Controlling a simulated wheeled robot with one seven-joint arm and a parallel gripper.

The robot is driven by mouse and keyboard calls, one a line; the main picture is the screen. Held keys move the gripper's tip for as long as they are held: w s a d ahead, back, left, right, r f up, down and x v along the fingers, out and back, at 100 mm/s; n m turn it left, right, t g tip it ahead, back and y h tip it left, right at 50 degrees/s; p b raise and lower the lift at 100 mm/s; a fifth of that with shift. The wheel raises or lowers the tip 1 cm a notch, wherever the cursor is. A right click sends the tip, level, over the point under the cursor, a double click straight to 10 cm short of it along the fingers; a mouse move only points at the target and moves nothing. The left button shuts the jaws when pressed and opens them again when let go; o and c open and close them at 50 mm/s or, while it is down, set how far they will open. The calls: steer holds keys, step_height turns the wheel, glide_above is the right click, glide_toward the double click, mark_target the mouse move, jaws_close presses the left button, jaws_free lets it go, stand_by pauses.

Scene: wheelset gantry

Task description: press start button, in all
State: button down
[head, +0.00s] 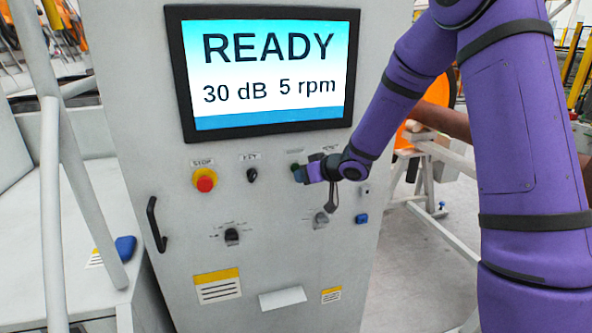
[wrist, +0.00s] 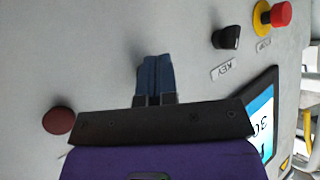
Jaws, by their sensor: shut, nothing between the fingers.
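The grey control panel (head: 135,120) fills the middle of the head view. My gripper (head: 304,174) is at its button row, right of the key switch (head: 252,174), with fingers pointing at the panel. A small dark green edge, likely the start button (head: 296,175), shows at the fingertips; most of it is hidden. In the wrist view my gripper (wrist: 155,62) has its two blue fingers shut together and empty. The button behind them is hidden there, and I cannot tell whether the tips touch it. The screen (head: 268,70) reads READY, 30 dB, 5 rpm.
A red stop button (head: 205,181) on a yellow collar sits left of the key switch. In the wrist view a dark red button (wrist: 58,120) is left of my fingers. Lower down are a rotary knob (head: 232,236), a black handle (head: 156,225) and a blue part (head: 361,218).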

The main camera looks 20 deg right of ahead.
steer(key=shift+w, duration=0.15)
steer(key=shift+w, duration=0.3)
steer(key=shift+w, duration=0.4)
stand_by(1.0)
stand_by(0.3)
steer(key=shift+s, duration=0.85)
steer(key=shift+s, duration=0.1)
steer(key=shift+s, duration=2.4)
